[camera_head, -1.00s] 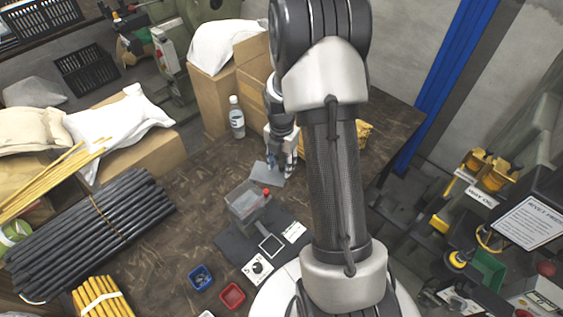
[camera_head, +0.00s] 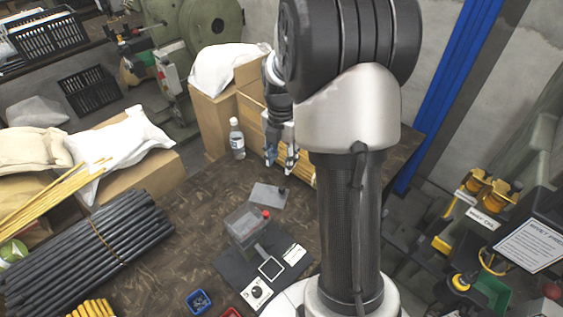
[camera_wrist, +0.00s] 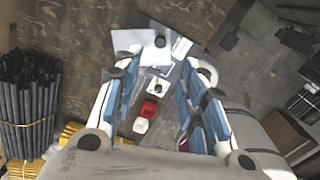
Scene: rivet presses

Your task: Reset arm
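My gripper (camera_head: 281,160) hangs above the far part of the brown table (camera_head: 200,220), in front of the cardboard boxes. In the wrist view my gripper (camera_wrist: 160,92) has its two blue-padded fingers spread apart with nothing between them. Below it lie a grey plate with a dark knob (camera_head: 268,195), a clear box with a red knob (camera_head: 246,224), and a dark mat (camera_head: 232,268). My arm rises in the middle of the head view and hides part of the table behind it.
A water bottle (camera_head: 237,140) stands left of my gripper. Cardboard boxes (camera_head: 213,120) stand behind it. Bundled black rods (camera_head: 90,245) lie at the left. Blue (camera_head: 199,301) and red (camera_head: 231,312) bins are near the front. A press with a sign (camera_head: 528,235) stands at the right.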

